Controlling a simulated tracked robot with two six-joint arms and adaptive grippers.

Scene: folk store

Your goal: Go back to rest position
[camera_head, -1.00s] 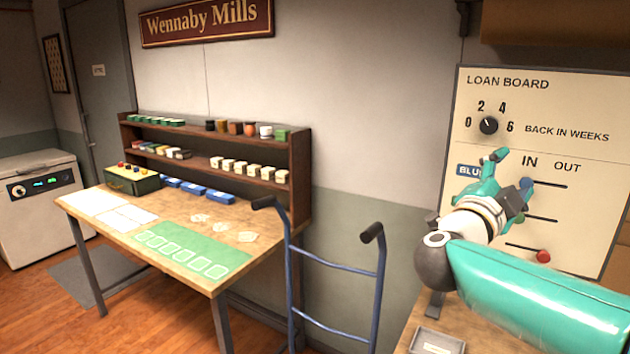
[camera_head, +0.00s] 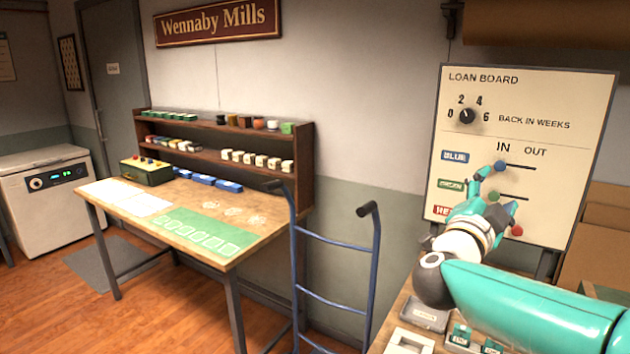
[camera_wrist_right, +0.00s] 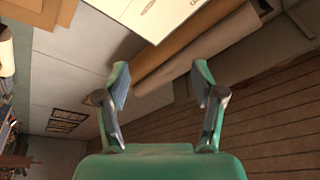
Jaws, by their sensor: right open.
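My right gripper (camera_head: 494,188) is in front of the lower part of the loan board (camera_head: 525,90) in the head view. Its teal fingers are apart and empty in the right wrist view (camera_wrist_right: 158,90). The board's blue knob (camera_head: 500,166) is at the left end of its slot, just above the fingers. The red knob (camera_head: 517,230) shows beside the hand. The green row's knob is hidden or merges with the fingers. The dial (camera_head: 467,116) points up and left of its numbers' middle. I cannot tell if the fingers touch the board. My left gripper is not in view.
A blue hand truck (camera_head: 335,247) stands between the board and a wooden table (camera_head: 118,208) with shelves (camera_head: 303,170). Small trays (camera_head: 412,341) lie on the bench below my right arm. Open floor (camera_head: 160,320) shows at the lower left.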

